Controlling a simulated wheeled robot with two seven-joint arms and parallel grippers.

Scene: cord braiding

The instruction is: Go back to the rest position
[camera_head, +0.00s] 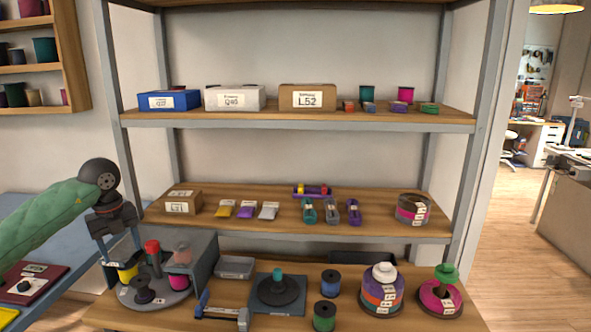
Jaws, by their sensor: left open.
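My left gripper (120,250) comes in from the left on a green-sleeved arm and points down, open, with its fingers apart. It hangs over the left part of the lower worktop, at the left side of a grey round carousel (172,294) that carries several spools. A yellow spool (127,273) shows just below the fingers; I cannot tell how far apart they are in depth. A red-topped peg (153,256) stands to the right of the gripper. My right gripper is not in view.
A shelf rack's left post (122,150) stands just behind my left gripper. Right of the carousel are a blue clamp (222,314), a dark disc stand (278,289) and several spools. The floor at right (510,250) is clear.

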